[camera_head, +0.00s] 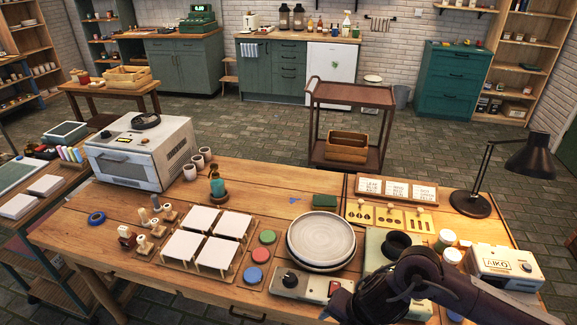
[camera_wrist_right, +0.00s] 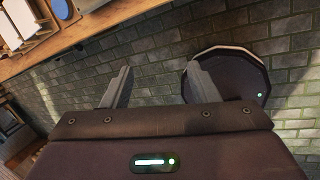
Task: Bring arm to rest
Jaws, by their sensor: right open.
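My right arm (camera_head: 440,285) comes in from the lower right in the head view and reaches over the right front of the workbench (camera_head: 330,192). Its gripper is outside the head view. In the right wrist view my right gripper (camera_wrist_right: 155,88) is open, with its two grey fingers apart and nothing between them. Behind the fingers is a brick-patterned surface, with the wooden bench edge (camera_wrist_right: 90,35) at upper left. My left arm and gripper are in neither view.
A stack of grey plates (camera_head: 321,240) lies mid-bench. White tiles (camera_head: 207,220), colored discs (camera_head: 257,255) and an oven (camera_head: 142,150) are to the left. A black lamp (camera_head: 470,203), white jars (camera_head: 446,238) and a cream box (camera_head: 505,265) stand near my right arm.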

